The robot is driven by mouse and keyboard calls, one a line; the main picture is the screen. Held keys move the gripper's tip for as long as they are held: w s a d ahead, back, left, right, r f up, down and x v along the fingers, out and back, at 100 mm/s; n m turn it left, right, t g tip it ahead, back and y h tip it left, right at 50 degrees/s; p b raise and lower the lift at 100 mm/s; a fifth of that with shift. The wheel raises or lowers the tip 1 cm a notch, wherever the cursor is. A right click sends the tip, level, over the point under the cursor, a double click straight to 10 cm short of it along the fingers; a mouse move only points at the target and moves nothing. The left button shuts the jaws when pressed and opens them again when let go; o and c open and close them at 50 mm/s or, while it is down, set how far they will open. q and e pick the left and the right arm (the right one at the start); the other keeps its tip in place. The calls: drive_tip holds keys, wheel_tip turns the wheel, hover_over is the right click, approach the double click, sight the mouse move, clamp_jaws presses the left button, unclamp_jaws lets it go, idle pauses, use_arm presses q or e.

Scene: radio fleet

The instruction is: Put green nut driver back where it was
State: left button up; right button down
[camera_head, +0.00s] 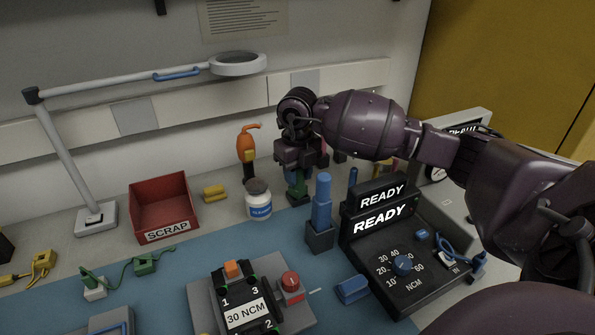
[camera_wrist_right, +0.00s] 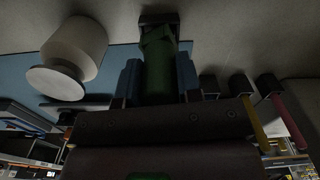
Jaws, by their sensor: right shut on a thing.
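The green nut driver (camera_head: 299,184) is upright between the fingers of my right gripper (camera_head: 300,168), which is shut on it at the back of the bench. In the right wrist view the green driver (camera_wrist_right: 158,78) stands between the two blue-grey fingertips. Its far end meets a small dark block (camera_wrist_right: 158,19), which also shows below the driver in the head view (camera_head: 297,198). I cannot tell whether the driver is fully seated in that block. My left gripper is not in view.
A white jar (camera_head: 259,203) stands left of the driver. A blue driver (camera_head: 321,202) stands in a dark holder in front of it, next to the READY unit (camera_head: 380,208). A red scrap bin (camera_head: 165,207) and orange tool (camera_head: 246,149) are further left. Dark holders stand close by on the right.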

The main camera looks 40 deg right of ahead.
drive_tip(key=c, duration=0.8)
unclamp_jaws()
wheel_tip(320, 180, up, 8)
drive_tip(key=shift+f+p, duration=0.1)
drive_tip(key=shift+p, duration=0.6)
wheel_tip(320, 180, up, 4)
drive_tip(key=shift+f, duration=0.15)
drive_tip(key=shift+r+p, duration=0.35)
drive_tip(key=shift+r, duration=0.3)
drive_tip(key=shift+s+f, duration=0.1)
